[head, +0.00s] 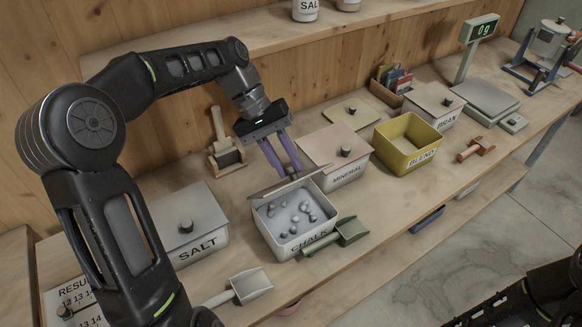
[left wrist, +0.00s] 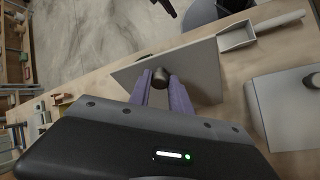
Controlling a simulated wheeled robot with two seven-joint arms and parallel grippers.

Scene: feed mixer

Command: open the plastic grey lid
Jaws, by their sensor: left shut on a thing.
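The grey lid (head: 287,187) is off the seat of the CHALK bin (head: 283,249) and shows as a thin, tilted plate above its back edge. The bin is open, with several pale lumps inside. My left gripper (head: 283,168) is shut on the lid's dark knob. In the left wrist view the lid (left wrist: 200,66) spreads out beyond my left fingers (left wrist: 162,88), with the knob (left wrist: 160,75) between them. Whether the lid still touches the bin rim is unclear. My right arm (head: 530,300) shows at the lower right; its gripper is outside the picture.
The SALT bin (head: 190,228) stands to the left, the MINERAL bin (head: 345,170) to the right, both lidded. A green scoop (head: 345,233) touches the CHALK bin's front right. A grey scoop (head: 250,285) lies in front. The yellow BLEND bin (head: 407,145) is open.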

